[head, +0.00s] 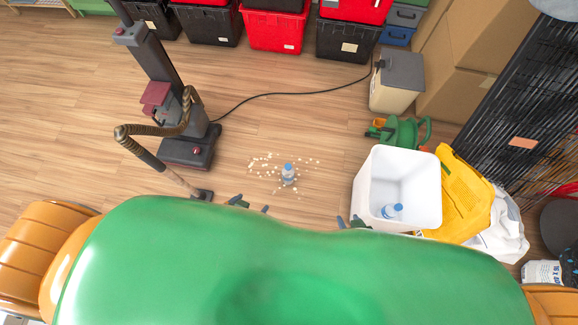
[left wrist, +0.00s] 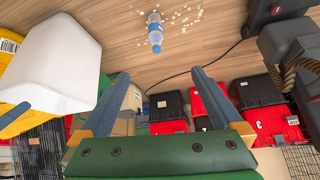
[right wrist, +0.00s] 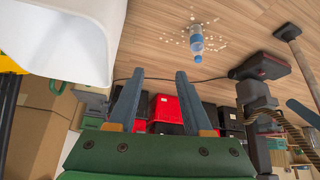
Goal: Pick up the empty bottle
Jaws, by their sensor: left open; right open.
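A clear bottle with a blue cap (head: 288,173) stands on the wooden floor among scattered pale crumbs. It also shows in the left wrist view (left wrist: 155,33) and the right wrist view (right wrist: 196,40), beyond the fingertips. My left gripper (head: 250,205) is open and empty, a little left of and nearer than the bottle; its fingers show in the left wrist view (left wrist: 158,78). My right gripper (head: 348,222) is open and empty beside the white bin, partly hidden by my green body; its fingers show in the right wrist view (right wrist: 158,80). Neither touches the bottle.
A white bin (head: 365,185) at right holds another blue-capped bottle (head: 392,211). A vacuum cleaner (head: 188,146) stands at left. Stacked totes (head: 272,32) line the back.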

